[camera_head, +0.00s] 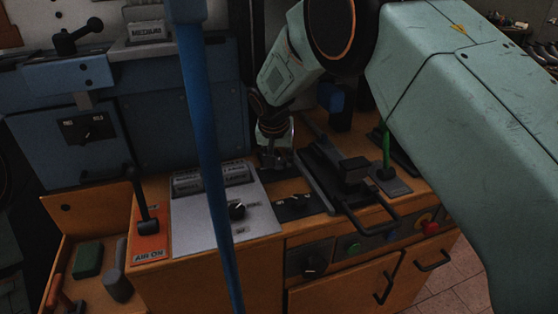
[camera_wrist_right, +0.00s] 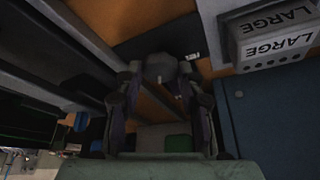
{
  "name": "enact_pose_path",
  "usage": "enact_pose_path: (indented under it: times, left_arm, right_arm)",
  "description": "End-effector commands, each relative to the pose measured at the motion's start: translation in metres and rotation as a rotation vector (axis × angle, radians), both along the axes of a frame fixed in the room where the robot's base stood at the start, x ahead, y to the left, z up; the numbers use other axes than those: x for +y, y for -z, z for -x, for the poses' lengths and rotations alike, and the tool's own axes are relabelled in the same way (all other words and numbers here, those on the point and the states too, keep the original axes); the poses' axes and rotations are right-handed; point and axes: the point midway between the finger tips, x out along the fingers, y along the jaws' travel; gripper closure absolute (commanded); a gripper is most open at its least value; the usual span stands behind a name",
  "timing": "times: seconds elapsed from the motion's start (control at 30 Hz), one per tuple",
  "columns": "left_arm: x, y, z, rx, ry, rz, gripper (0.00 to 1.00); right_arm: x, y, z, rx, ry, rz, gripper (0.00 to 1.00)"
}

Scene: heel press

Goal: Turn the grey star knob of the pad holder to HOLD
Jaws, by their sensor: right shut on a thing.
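The grey star knob (camera_wrist_right: 160,65) shows in the right wrist view between the fingertips of my right gripper (camera_wrist_right: 160,80). The fingers are closed in on its sides. A small white label (camera_wrist_right: 192,56) lies beside it on a dark plate; its word is too small to read. In the head view my right gripper (camera_head: 274,160) points down at the wooden bench top, behind a small black plate (camera_head: 300,206) with white marks. There the gripper hides the knob, so I cannot tell its setting. My left gripper is not in view.
A grey panel (camera_head: 186,230) with a black knob (camera_head: 237,210) and labelled blocks (camera_head: 212,177) lies left of the gripper. A black clamp-like fixture (camera_head: 353,172) and green lever (camera_head: 386,148) stand to the right. A blue upright (camera_head: 205,120) crosses the foreground.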

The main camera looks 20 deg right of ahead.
Motion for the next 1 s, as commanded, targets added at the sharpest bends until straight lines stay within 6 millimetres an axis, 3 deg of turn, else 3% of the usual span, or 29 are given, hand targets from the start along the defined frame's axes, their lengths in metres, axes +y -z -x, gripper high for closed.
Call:
enact_pose_path:
  times: [0.4, 1.0]
  left_arm:
    - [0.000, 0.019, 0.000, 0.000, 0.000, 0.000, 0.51]
    - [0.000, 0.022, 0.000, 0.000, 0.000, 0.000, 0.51]
  right_arm:
    - [0.002, 0.004, 0.000, 0.004, 0.255, -0.002, 0.93]
    - [0.002, 0.003, 0.000, 0.006, 0.323, -0.002, 0.93]
